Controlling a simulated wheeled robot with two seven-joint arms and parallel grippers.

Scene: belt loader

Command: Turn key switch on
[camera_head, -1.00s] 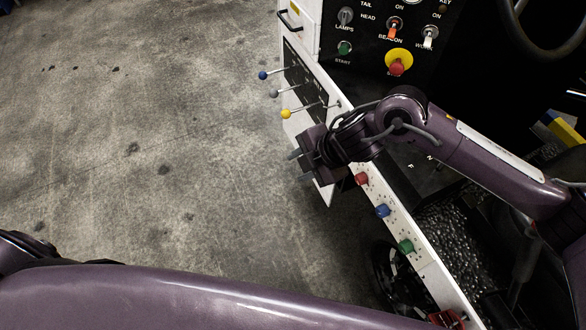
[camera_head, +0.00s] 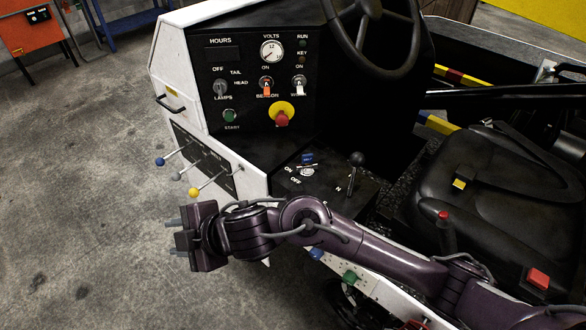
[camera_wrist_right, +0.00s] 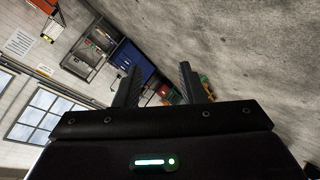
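The key switch (camera_head: 307,171) is on the black side console, to the right of the lever panel. It has a blue tag (camera_head: 308,157) and ON and OFF labels beside it; its exact angle is too small to tell. My right gripper (camera_head: 174,237) is left of and below the switch in the head view, apart from it and pointing left. In the right wrist view its two fingers (camera_wrist_right: 160,84) are spread with nothing between them. My left gripper is not in view.
The dashboard carries a red emergency button (camera_head: 282,118) and toggles. A black shift lever (camera_head: 356,172) stands right of the key switch. The steering wheel (camera_head: 372,35) and seat (camera_head: 490,195) lie beyond.

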